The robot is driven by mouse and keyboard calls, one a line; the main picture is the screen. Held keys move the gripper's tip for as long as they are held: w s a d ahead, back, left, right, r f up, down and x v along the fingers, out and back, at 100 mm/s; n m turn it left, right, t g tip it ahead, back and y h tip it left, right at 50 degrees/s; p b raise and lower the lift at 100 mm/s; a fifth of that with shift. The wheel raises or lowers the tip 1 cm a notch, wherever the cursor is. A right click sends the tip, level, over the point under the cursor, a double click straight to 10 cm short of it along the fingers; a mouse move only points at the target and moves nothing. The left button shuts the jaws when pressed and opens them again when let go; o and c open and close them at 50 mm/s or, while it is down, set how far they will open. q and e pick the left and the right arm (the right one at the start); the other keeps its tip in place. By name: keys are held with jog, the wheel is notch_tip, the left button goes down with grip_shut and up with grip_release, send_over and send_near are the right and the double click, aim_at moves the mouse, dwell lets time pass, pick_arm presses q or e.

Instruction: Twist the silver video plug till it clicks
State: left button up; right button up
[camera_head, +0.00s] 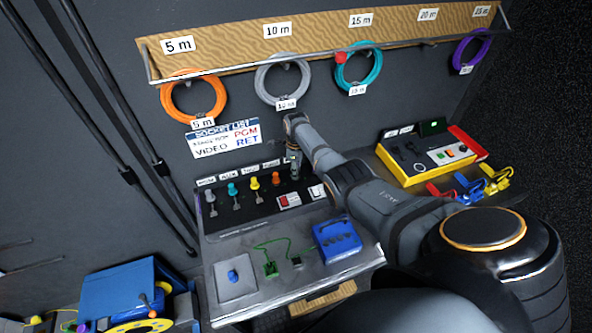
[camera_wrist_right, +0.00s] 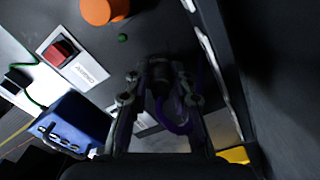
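My right gripper (camera_head: 294,172) reaches the right end of the plug row on the grey sloped panel (camera_head: 218,222), beside the orange plug (camera_head: 276,179). In the right wrist view its fingers (camera_wrist_right: 162,88) stand on either side of a dark, shadowed plug (camera_wrist_right: 159,72) with a purple cable (camera_wrist_right: 181,120). I cannot make out a silver colour there, or whether the fingers press on the plug. A grey plug (camera_head: 209,197) stands at the left end of the row, then a teal one (camera_head: 232,189) and a yellow one (camera_head: 254,184). My left gripper is out of view.
A red switch (camera_head: 284,200) sits just below the plug row; it also shows in the wrist view (camera_wrist_right: 60,50). A blue box (camera_head: 338,240) rests on the lower ledge. A yellow unit (camera_head: 425,160) stands right of my arm. Coiled cables, including an orange one (camera_head: 165,99), hang above.

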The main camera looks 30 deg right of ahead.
jog(key=o, duration=0.3)
jog(key=shift+f, duration=0.1)
jog(key=shift+o, duration=0.2)
notch_tip(320, 180, up, 12)
dwell(0.5)
